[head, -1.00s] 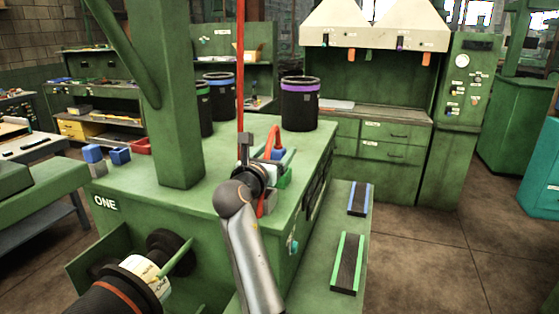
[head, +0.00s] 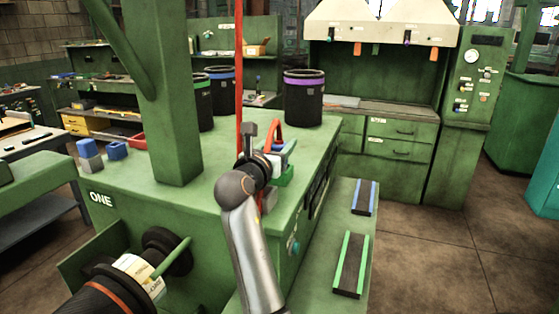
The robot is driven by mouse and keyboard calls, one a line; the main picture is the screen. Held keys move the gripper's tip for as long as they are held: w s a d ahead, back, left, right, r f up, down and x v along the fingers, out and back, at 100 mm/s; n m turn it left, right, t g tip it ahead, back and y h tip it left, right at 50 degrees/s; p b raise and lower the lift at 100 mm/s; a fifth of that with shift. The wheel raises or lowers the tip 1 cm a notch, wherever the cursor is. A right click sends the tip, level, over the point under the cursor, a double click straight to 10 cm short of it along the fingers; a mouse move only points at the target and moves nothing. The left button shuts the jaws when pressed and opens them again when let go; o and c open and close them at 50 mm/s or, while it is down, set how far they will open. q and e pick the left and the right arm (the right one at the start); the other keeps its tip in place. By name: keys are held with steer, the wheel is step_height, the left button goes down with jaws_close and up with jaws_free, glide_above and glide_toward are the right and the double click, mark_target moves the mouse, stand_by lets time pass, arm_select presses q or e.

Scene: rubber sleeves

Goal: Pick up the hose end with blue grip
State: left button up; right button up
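A red looped hose (head: 277,132) rises just behind the gripper. My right gripper (head: 262,150) is over the bench top, close beside these parts. My own wrist hides much of the spot, and I cannot tell whether the fingers touch anything or are open or shut.
A red vertical line (head: 239,70) hangs close to the gripper. A thick green post (head: 172,110) stands on the bench (head: 215,200) to the left. A purple-banded black bin (head: 303,100) stands at the far bench edge.

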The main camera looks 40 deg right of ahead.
jaws_close()
steer(key=shift+r, duration=0.1)
stand_by(0.4)
steer(key=shift+r, duration=0.3)
step_height(320, 180, up, 2)
steer(key=w+a+r, duration=0.4)
steer(key=a+r, duration=0.6)
steer(key=a, duration=0.3)
steer(key=shift+w+a+b, duration=0.15)
steer(key=shift+a+b, duration=0.05)
steer(key=shift+b, duration=0.2)
